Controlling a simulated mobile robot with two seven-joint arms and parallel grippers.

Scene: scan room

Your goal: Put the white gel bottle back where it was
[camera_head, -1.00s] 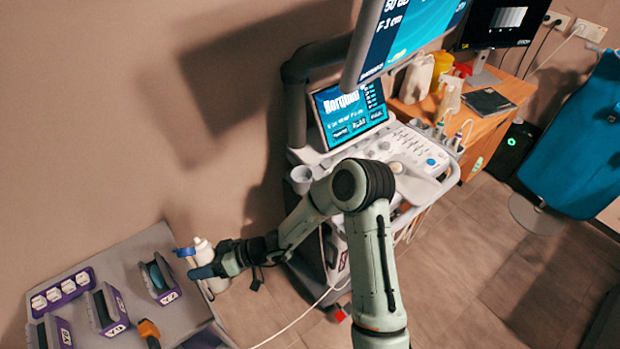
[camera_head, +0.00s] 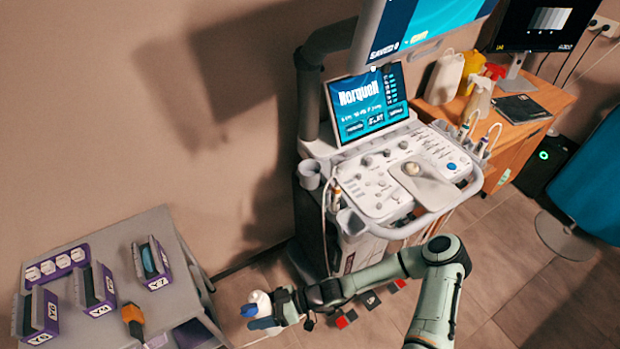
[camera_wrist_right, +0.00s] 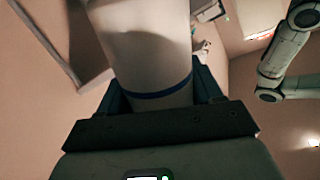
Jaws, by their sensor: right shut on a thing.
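The white gel bottle (camera_head: 260,298) is in my right gripper (camera_head: 257,317), at the lower middle of the head view, above the floor beside the grey trolley. The blue fingers close around its sides and hide part of it. In the right wrist view the pale bottle (camera_wrist_right: 145,50), with a dark blue band, stands between the fingers (camera_wrist_right: 155,98). An empty-looking grey cup holder (camera_head: 309,174) is on the left side of the ultrasound machine (camera_head: 385,185), up and right of the bottle. My left gripper is out of view.
The grey trolley (camera_head: 185,290) at lower left carries purple-labelled cases (camera_head: 151,263), a white-and-purple rack (camera_head: 57,264) and an orange-handled tool (camera_head: 132,318). A wooden desk (camera_head: 545,97) with bottles is at upper right.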

